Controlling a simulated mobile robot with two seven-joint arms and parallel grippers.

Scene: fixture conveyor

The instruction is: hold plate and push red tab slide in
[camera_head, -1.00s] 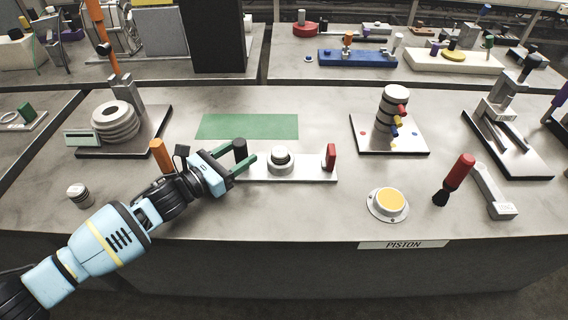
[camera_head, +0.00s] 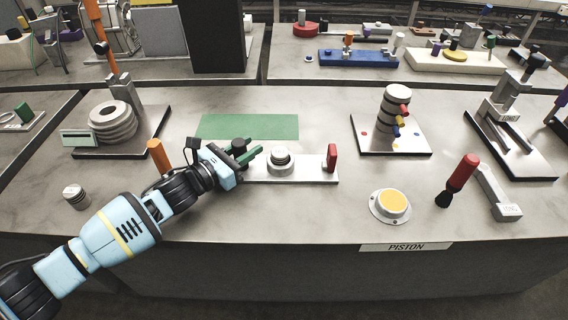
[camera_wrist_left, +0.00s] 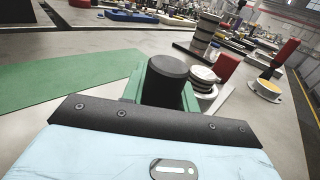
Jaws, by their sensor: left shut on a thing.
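A pale metal plate (camera_head: 308,173) lies on the table and carries a round silver piece (camera_head: 280,160) at its middle and an upright red tab (camera_head: 332,157) at its right end. A black cylindrical knob stands at the plate's left end. My left gripper (camera_head: 250,155) has its green fingers closed around this knob. In the left wrist view the black knob (camera_wrist_left: 167,78) sits between the green fingers, with the silver piece and the red tab (camera_wrist_left: 225,67) beyond it. The fingers hide the plate's left end. My right gripper is in neither view.
A green mat (camera_head: 250,126) lies behind the plate. An orange post (camera_head: 158,155) stands close to my left wrist. A yellow button (camera_head: 390,203) and a red-handled brush (camera_head: 457,178) are at the front right. The table in front of the plate is clear.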

